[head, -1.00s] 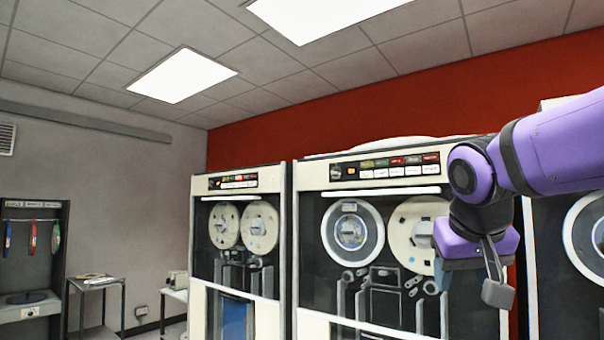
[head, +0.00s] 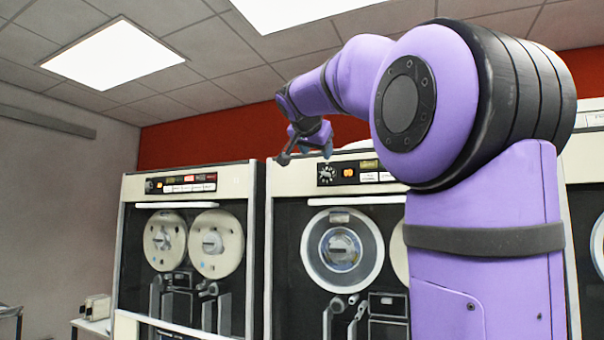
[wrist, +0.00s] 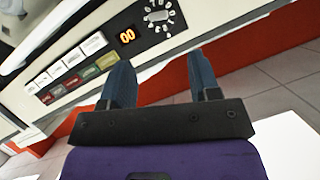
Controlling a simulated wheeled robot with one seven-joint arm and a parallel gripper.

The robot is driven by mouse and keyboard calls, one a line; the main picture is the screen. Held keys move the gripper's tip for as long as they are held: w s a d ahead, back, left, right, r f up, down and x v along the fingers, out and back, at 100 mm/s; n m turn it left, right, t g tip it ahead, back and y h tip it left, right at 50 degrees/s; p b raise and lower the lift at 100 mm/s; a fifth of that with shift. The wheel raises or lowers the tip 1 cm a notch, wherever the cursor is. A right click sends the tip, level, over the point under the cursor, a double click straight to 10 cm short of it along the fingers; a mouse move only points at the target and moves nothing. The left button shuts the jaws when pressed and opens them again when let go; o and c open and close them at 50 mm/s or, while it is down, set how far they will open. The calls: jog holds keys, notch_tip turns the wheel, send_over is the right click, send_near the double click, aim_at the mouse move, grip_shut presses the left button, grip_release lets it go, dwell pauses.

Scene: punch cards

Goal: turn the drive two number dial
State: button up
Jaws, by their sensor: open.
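The number dial (wrist: 158,17) shows in the wrist view as a pale round knob with a bar grip, ringed by white marks. In the head view the dial (head: 326,173) is at the left of the control strip on the middle tape drive (head: 283,250). I cannot read a drive number. My gripper (head: 306,152) is open and empty, just above and left of that dial in the head view. In the wrist view, the dial lies beyond the two dark blue fingers (wrist: 160,78), apart from them.
Coloured and white buttons (wrist: 70,72) line the strip beside the display. Another tape drive (head: 185,250) with its own dial (head: 149,186) stands to the left. My arm hides much of the middle drive's right side. Open air lies above the cabinets, before the red wall (head: 200,133).

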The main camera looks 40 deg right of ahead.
aim_at(326, 172)
jog(key=x, duration=1)
jog(key=shift+d+f, duration=0.2)
jog(key=shift+d, duration=0.1)
jog(key=c, duration=0.9)
